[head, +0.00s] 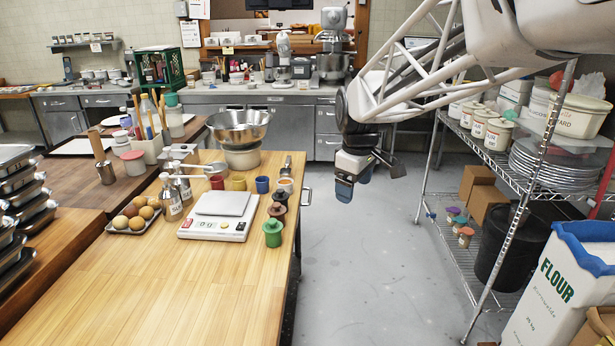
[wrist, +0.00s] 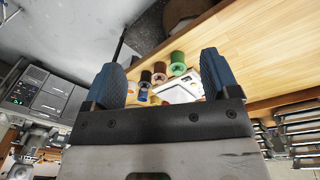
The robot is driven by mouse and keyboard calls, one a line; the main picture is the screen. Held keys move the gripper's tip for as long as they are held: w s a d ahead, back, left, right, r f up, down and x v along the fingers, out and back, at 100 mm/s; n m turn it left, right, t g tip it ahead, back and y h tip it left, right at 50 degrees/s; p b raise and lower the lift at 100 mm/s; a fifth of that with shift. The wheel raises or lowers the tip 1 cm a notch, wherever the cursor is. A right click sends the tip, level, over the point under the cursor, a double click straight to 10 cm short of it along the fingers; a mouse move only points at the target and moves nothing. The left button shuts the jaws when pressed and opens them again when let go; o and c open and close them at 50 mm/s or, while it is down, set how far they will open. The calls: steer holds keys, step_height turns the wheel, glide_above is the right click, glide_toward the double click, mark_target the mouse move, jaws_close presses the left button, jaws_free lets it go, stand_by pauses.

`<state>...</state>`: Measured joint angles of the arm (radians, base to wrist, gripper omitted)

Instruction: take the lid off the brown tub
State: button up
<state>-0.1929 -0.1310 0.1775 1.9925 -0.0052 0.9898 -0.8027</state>
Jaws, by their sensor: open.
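The brown tub (head: 277,213) stands on the wooden table near its right edge, between a green tub (head: 272,236) and a darker tub (head: 281,198). It appears to have a knobbed lid on, but is too small to be sure. My gripper (head: 353,190) hangs in the air over the floor, right of the table and clear of the tubs. In the wrist view my gripper (wrist: 163,80) is open and empty. Between its fingers, farther off, show the brown tub (wrist: 160,71), the green tub (wrist: 178,62) and the darker tub (wrist: 146,77).
A white scale (head: 212,229) sits left of the tubs. Yellow (head: 238,183) and blue (head: 262,185) cups, a steel bowl (head: 238,125) and a tray of round brown items (head: 133,216) are also on the table. A wire shelf (head: 460,195) stands right. The table's front is clear.

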steer(key=w+a+f+n, duration=0.5)
steer(key=w+a, duration=0.5)
steer(key=w, duration=0.3)
steer(key=n+g, duration=0.1)
steer(key=n, duration=0.5)
glide_above(276, 204)
step_height(276, 204, down, 10)
steer(key=shift+a+r, duration=0.1)
steer(key=shift+r, duration=0.05)
steer(key=shift+f, duration=1.3)
steer(key=shift+f, duration=2.6)
steer(key=c, duration=0.7)
